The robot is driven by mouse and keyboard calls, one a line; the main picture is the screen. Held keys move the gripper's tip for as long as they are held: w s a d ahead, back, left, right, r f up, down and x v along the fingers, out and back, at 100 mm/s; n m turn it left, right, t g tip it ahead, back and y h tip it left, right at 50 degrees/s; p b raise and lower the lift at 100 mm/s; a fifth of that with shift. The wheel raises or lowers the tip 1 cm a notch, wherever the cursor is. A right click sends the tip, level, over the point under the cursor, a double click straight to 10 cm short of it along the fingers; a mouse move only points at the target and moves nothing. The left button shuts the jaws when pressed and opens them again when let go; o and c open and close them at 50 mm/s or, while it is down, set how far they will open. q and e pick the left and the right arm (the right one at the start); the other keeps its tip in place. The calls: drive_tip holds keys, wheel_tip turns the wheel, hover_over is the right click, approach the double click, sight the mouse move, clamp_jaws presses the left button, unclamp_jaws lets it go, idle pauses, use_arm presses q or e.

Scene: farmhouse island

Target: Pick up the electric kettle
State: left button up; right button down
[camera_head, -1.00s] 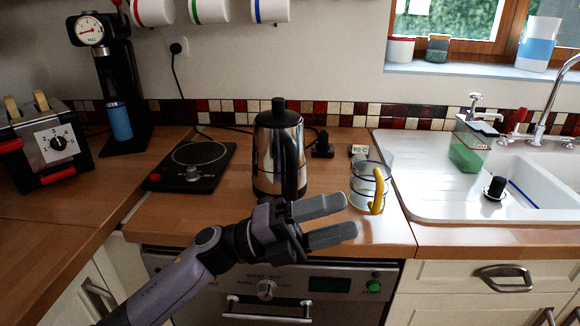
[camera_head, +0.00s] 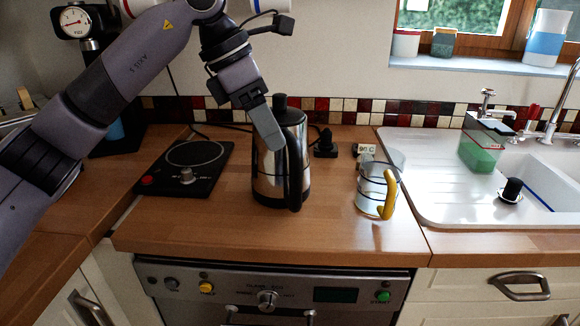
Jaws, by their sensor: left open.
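The electric kettle (camera_head: 266,180) is a shiny steel body with a black lid, handle and base. It stands upright on the wooden counter, between the hot plate and a glass mug. My left gripper (camera_head: 268,134) comes down from above, with its fingers pointing down in front of the kettle's upper part. It hides part of the upper body. The jaws are open and hold nothing; I cannot tell whether a finger touches the kettle. My right gripper is not in view.
A black hot plate (camera_head: 187,166) lies left of the kettle. A glass mug with a yellow handle (camera_head: 388,192) stands to the right, near the sink (camera_head: 430,200). A black plug (camera_head: 325,144) is behind. The counter in front (camera_head: 270,228) is clear.

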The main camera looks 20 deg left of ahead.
use_arm(q)
drive_tip(key=a, duration=0.1)
hover_over(291, 207)
drive_tip(key=shift+y, duration=0.3)
drive_tip(key=f, duration=1)
drive_tip(key=shift+w+a+f, duration=0.2)
drive_tip(key=shift+w, duration=0.2)
clamp_jaws()
drive_tip(key=shift+r, duration=0.1)
drive_tip(key=shift+w+r, duration=0.1)
drive_tip(key=shift+r, duration=0.05)
idle(0.4)
